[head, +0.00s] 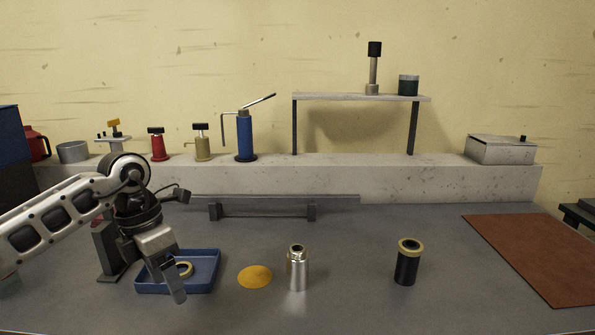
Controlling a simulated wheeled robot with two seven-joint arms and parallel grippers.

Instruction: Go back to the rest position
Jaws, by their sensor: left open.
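My left gripper (166,277) comes in from the left and hangs over the blue tray (210,270), with its fingers pointing down. It is open, and nothing shows between its fingers. A pale ring (184,269) lies in the tray, partly hidden behind the gripper. A silver metal cylinder (298,272) stands upright on the bench to the right of the tray. A black cylinder with a yellowish rim (406,265) stands further right. My right gripper is not in view.
A yellow disc (255,277) lies flat between tray and silver cylinder. A brown mat (545,258) lies at right. A low rail (263,211) crosses behind. A stone ledge (400,178) carries a blue pump (245,138), a shelf (345,97) and a grey box (500,150).

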